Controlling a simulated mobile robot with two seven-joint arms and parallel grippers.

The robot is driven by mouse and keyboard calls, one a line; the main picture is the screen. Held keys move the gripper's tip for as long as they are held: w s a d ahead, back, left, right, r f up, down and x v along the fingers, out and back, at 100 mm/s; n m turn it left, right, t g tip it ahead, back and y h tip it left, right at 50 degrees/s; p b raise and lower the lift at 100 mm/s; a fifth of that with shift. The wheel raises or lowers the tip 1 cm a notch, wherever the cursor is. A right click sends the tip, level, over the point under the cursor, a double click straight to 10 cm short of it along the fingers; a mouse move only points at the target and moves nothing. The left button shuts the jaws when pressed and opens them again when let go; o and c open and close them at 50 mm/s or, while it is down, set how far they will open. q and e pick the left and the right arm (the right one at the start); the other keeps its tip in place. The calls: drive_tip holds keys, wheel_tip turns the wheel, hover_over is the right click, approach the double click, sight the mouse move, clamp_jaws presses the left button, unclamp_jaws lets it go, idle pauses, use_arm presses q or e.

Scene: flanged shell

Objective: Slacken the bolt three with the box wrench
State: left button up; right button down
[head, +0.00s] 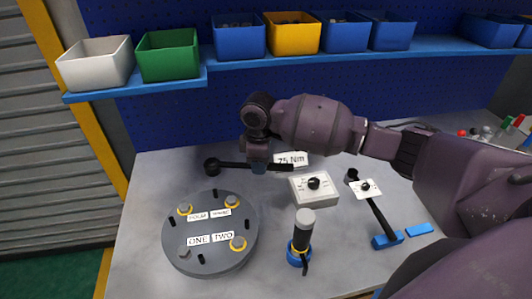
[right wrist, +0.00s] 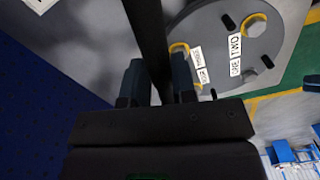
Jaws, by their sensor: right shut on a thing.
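My right gripper (head: 258,168) is shut on the black handle of a box wrench (head: 229,164), above the table behind the flanged shell. The wrench's round head points left in the head view. In the right wrist view the handle (right wrist: 147,35) runs between the two fingers (right wrist: 158,85). The grey round shell (head: 210,268) has a front-left bolt (head: 184,252) without a ring and yellow-ringed bolts at front right (head: 238,243), back left (head: 185,209) and back right (head: 232,201). Front labels read ONE and TWO; the back labels are too small to read surely. The wrench is apart from the bolts. My left gripper is out of view.
A "75 Nm" sign (head: 291,158) and a white box with a dial (head: 314,188) stand right of the shell. A grey-and-black tool stands in a blue base (head: 300,252). A long black tool with a blue end (head: 387,240) lies further right. Bins line the blue shelf (head: 300,55).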

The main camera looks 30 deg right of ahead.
use_arm(q)
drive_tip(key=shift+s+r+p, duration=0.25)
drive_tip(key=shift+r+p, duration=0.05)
drive_tip(key=shift+p, duration=0.2)
use_arm(e)
drive_tip(key=w+d+f+n, duration=0.2)
drive_tip(key=w+d+n, duration=0.2)
drive_tip(key=n, duration=0.3)
drive_tip(key=shift+n, duration=0.4)
drive_tip(key=shift+d, duration=0.15)
drive_tip(key=shift+f, duration=0.15)
use_arm(q)
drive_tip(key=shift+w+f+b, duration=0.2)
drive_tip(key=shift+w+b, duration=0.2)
drive_tip(key=shift+b, duration=0.35)
use_arm(e)
wheel_tip(320, 180, down, 5)
use_arm(q)
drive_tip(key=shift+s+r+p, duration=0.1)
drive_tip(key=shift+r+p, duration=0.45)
drive_tip(key=shift+p, duration=0.25)
